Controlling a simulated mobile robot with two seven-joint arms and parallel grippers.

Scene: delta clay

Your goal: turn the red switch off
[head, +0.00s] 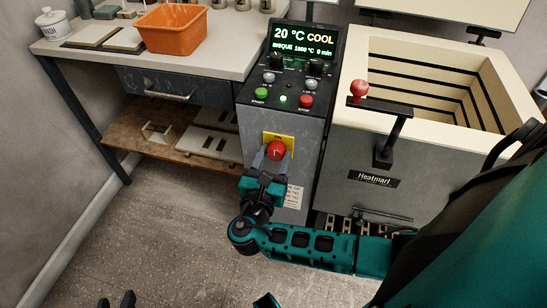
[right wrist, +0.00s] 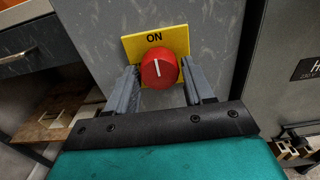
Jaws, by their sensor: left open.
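The red switch (head: 276,151) is a round knob on a yellow plate (right wrist: 178,40) on the front of the grey control cabinet. In the right wrist view the red switch (right wrist: 159,70) has a white mark pointing nearly straight up, towards the word ON on the plate. Contact with the knob cannot be told. My left gripper (head: 117,301) shows only its dark fingertips at the bottom edge, apart and empty.
Above the switch, the console display (head: 303,38) reads 20 °C COOL, with buttons below. The open kiln (head: 376,180), with a red-knobbed handle (head: 359,88), stands close on the right. A workbench (head: 227,55) with an orange bin (head: 172,35) is on the left. Floor in front is clear.

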